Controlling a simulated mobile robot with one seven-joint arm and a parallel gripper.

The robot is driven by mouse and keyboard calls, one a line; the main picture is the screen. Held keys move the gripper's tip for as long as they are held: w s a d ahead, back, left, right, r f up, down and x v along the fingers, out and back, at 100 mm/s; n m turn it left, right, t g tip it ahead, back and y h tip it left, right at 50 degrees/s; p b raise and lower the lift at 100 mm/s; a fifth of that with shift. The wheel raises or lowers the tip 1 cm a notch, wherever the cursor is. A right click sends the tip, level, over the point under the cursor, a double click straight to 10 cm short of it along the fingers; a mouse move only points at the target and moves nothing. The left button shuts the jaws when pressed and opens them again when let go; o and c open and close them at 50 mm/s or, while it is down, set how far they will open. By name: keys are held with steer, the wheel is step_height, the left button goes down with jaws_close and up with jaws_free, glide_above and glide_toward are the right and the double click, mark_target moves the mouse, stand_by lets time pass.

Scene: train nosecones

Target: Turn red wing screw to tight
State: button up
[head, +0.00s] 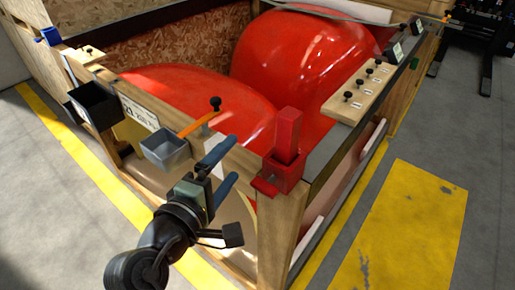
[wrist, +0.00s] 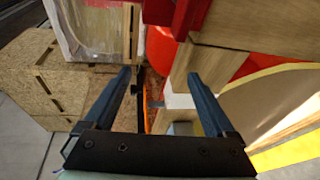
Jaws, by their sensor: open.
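A red fitting (head: 282,172) sits on the near corner of the wooden crate in the head view, with an upright red block (head: 287,133) in it. A flat red tab (head: 265,187) sticks out at its lower left; it looks like the wing screw, but I cannot make out its shape or how tight it is. My gripper (head: 234,157) is open and empty, its blue fingers apart, left of the red fitting and not touching it. In the wrist view, red parts of the fitting (wrist: 186,14) show at the top edge, beyond the open fingers (wrist: 159,74).
A grey bin (head: 166,150) and a black bin (head: 95,105) hang on the crate's front edge. An orange lever with a black knob (head: 215,104) stands above the rail. Large red nosecones (head: 300,60) fill the crate. A board with black knobs (head: 362,92) lies right.

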mark_target(260, 190)
steer(key=s+a+n+h+p, duration=0.2)
steer(key=s+n+h+p, duration=0.3)
steer(key=s+n+p, duration=1)
steer(key=shift+m, duration=0.3)
steer(key=x, duration=0.4)
steer(key=b+x, duration=0.1)
steer(key=x, duration=0.7)
steer(key=shift+s+d+f, duration=0.1)
steer(key=shift+d+f, duration=0.2)
steer(key=shift+d, duration=0.05)
steer(key=c, duration=1.4)
